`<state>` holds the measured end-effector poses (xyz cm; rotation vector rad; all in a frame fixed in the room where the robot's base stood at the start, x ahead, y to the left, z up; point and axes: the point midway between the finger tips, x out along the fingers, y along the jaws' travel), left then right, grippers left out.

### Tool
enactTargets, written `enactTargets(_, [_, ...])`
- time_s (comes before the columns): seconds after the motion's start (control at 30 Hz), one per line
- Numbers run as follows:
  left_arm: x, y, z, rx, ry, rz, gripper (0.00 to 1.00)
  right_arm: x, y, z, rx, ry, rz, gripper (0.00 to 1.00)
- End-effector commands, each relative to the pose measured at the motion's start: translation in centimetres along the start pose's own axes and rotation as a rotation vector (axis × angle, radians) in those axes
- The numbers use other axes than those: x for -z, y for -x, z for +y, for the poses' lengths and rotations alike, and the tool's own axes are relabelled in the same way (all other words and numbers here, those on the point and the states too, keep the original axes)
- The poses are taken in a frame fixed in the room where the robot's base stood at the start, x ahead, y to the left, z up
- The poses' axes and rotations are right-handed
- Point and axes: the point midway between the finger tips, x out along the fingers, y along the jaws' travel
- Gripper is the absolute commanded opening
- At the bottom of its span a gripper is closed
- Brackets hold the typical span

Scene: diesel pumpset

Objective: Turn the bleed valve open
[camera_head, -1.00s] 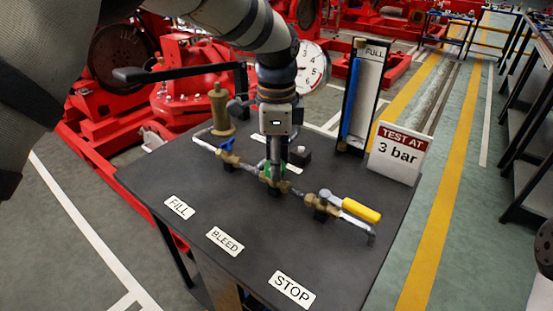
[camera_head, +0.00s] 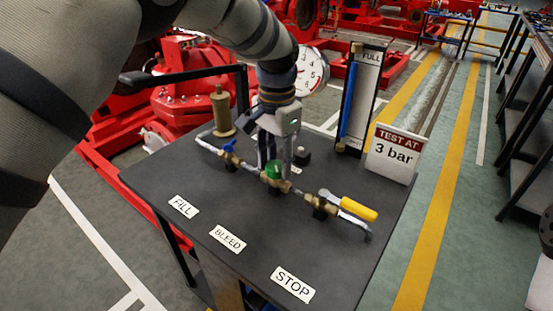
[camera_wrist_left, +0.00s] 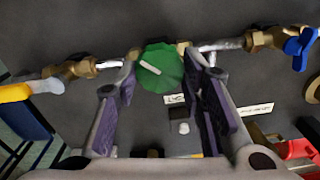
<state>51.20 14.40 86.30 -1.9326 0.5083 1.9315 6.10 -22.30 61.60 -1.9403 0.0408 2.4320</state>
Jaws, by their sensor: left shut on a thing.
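The bleed valve has a green round knob (camera_head: 273,171) in the middle of the brass pipe line, in line with the BLEED label (camera_head: 227,238). In the left wrist view the green knob (camera_wrist_left: 160,68) sits between the fingertips, with a short white mark slanting across its top. My left gripper (camera_head: 272,162) reaches down from behind, tilted, and is shut on the knob. Its purple-padded fingers (camera_wrist_left: 163,74) flank the knob on both sides. The knob's stem is hidden. My right gripper is not in view.
A blue-handled valve (camera_head: 229,147) is left of the knob and a yellow-handled valve (camera_head: 352,207) right. Behind stand a brass cylinder (camera_head: 221,110), a gauge (camera_head: 312,72), a sight tube (camera_head: 352,105) and a "TEST AT 3 bar" sign (camera_head: 393,153). The front of the dark tabletop (camera_head: 195,185) holds only labels.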

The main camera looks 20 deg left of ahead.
Motion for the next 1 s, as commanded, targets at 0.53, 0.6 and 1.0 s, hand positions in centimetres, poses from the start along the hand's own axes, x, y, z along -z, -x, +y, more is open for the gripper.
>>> enactTargets(0.53, [-0.06, -0.12, -0.09, -0.001, 0.517, -0.002, 0.09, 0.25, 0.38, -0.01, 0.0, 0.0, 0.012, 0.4])
enactTargets(0.6, [-0.08, -0.13, -0.12, 0.0, 0.582, -0.003, 0.09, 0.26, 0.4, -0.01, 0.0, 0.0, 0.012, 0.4])
enactTargets(1.0, [-0.16, -0.17, -0.18, 0.0, 0.946, -0.004, 0.09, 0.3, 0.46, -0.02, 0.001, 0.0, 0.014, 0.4])
